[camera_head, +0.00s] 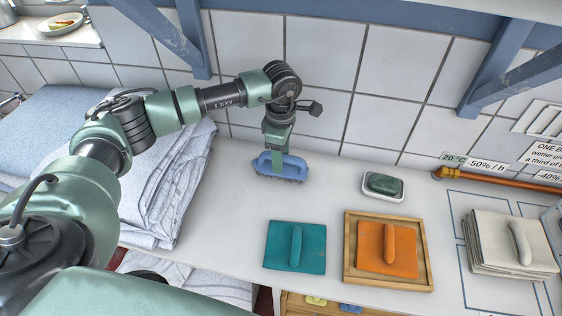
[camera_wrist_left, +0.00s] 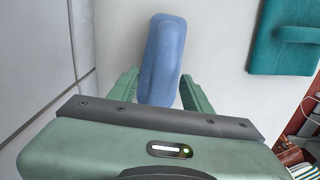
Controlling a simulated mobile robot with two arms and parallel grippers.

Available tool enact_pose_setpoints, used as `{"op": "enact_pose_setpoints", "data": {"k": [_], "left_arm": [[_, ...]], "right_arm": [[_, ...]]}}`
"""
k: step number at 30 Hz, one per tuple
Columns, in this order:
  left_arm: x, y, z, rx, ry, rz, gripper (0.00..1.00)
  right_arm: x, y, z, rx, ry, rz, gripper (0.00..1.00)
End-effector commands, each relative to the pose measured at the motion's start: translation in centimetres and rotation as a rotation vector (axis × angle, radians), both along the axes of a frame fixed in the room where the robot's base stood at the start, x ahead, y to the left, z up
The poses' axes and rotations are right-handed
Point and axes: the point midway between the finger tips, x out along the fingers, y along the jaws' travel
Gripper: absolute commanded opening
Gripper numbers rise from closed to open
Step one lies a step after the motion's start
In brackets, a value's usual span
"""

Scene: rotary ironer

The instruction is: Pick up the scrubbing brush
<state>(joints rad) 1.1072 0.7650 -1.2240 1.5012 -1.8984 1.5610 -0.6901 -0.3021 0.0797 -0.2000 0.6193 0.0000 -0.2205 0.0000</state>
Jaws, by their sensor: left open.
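The scrubbing brush (camera_head: 270,167) is blue with a raised handle and dark bristles underneath. It sits on the white counter near the tiled wall. My left gripper (camera_head: 280,156) points down over it from above. In the left wrist view the brush (camera_wrist_left: 164,45) extends from between the two green fingers of the left gripper (camera_wrist_left: 160,88). The fingers are open, one on each side of the brush. I cannot tell whether either finger touches it. The gripper hides part of the handle. My right gripper is not in view.
A teal pad with a handle (camera_head: 295,246) lies in front of the brush. An orange one (camera_head: 386,248) lies in a wooden tray (camera_head: 427,265). A green soap (camera_head: 383,183) sits in a white dish. Folded cloths (camera_head: 167,185) lie left, a beige stack (camera_head: 500,240) right.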

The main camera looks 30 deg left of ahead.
Motion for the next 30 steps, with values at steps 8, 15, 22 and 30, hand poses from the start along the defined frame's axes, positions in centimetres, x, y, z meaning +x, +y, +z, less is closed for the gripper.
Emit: {"op": "enact_pose_setpoints", "data": {"k": [8, 15, 22, 30], "left_arm": [[0.0, 0.0, -0.9, 0.001, -0.001, 0.0, 0.49], [0.0, 0.0, -0.8, 0.001, -0.001, 0.0, 0.0], [0.0, 0.0, -0.8, 0.0, -0.001, 0.0, 0.0], [0.1, 0.0, 0.3, -0.001, -0.004, 0.0, 0.0]], "right_arm": [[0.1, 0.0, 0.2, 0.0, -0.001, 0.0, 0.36], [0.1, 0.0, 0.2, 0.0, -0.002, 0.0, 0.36], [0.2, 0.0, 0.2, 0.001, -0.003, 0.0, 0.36], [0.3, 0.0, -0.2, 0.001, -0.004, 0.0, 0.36]]}}
